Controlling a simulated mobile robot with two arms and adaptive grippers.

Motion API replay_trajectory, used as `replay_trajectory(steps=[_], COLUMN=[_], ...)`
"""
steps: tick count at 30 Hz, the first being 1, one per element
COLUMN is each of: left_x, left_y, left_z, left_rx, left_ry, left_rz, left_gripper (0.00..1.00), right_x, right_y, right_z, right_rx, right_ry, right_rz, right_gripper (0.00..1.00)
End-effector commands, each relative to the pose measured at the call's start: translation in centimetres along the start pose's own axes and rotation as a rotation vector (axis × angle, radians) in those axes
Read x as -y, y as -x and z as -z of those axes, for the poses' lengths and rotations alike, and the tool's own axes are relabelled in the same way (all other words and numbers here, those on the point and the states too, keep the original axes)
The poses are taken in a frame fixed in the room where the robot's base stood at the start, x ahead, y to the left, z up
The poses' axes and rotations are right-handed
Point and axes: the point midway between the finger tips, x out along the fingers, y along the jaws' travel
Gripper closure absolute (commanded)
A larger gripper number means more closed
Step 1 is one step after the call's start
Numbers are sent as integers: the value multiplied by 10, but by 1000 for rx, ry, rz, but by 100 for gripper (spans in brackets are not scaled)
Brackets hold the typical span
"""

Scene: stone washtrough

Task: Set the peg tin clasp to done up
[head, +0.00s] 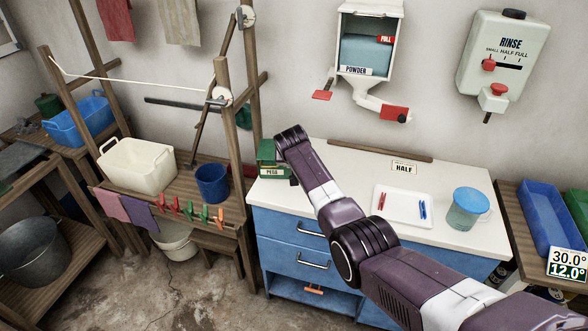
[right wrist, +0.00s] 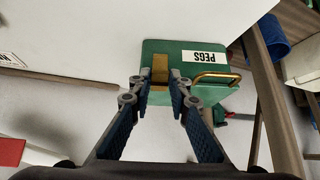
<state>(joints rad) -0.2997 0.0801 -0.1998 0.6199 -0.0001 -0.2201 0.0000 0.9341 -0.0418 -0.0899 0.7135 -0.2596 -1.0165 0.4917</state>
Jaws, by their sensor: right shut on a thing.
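The green peg tin (head: 267,158), labelled PEGS, stands at the left end of the white counter. It also fills the middle of the right wrist view (right wrist: 190,50). A flat brass clasp (right wrist: 160,70) runs down over the tin's edge there. My right gripper (right wrist: 164,88) has its two fingertips on either side of the clasp and is shut on it. A brass wire loop (right wrist: 218,79) sits beside it on the tin, below the label. My left gripper is out of view.
A white tray (head: 383,222) with red and blue pegs and a lidded glass jar (head: 467,209) stand on the counter to the right. A powder dispenser (head: 368,55) hangs above. A wooden rack with a blue bucket (head: 212,184) stands close left of the tin.

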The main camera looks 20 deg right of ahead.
Motion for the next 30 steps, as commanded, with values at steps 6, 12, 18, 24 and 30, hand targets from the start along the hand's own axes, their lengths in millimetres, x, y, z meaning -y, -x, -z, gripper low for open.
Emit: replay_trajectory(steps=[6,12,18,24,30], left_x=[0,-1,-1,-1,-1], left_y=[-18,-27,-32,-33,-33], left_z=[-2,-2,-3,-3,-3], left_rx=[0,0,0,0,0], left_ry=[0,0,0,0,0], left_rz=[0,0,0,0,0], left_gripper=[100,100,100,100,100], right_x=[0,0,-1,-1,-1], right_y=[-3,-3,-3,-3,-3], right_z=[4,8,10,11,11], right_rx=[61,101,124,132,132], right_ry=[0,0,0,0,0], right_rz=[0,-1,-1,-1,-2], right_gripper=[100,100,100,100,100])
